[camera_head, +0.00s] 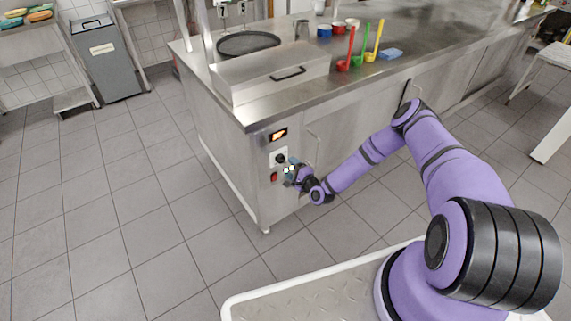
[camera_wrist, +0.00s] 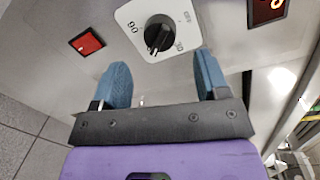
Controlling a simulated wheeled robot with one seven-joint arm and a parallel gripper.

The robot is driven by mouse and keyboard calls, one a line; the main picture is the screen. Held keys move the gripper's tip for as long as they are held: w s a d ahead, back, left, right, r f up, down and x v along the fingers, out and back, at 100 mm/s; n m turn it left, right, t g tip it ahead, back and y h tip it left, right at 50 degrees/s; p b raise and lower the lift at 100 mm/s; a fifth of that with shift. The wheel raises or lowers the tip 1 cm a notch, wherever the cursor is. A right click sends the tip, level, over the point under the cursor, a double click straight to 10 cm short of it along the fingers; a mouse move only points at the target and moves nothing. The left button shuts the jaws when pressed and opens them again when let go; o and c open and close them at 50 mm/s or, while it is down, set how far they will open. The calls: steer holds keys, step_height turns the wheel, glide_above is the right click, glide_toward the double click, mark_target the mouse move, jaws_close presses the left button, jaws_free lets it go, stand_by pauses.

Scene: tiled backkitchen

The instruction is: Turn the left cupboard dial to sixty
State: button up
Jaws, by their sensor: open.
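The cupboard dial is a black knob (camera_wrist: 157,35) on a white plate (camera_wrist: 128,15) with markings, among them "90", "30" and "OFF". In the head view the knob (camera_head: 281,159) sits on the cupboard's end panel, below a lit display (camera_head: 278,135). My gripper (camera_wrist: 164,78) is open, its two blue fingers apart and empty. The fingertips are just short of the dial and point towards it, with the knob roughly between their lines. In the head view my gripper (camera_head: 290,170) is close to the panel, by the dial's lower right.
A red switch (camera_wrist: 87,43) is beside the dial; it also shows below it in the head view (camera_head: 274,177). Tiled floor (camera_head: 130,210) left of the cupboard is clear.

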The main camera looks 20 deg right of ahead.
steer(key=shift+v, duration=2.55)
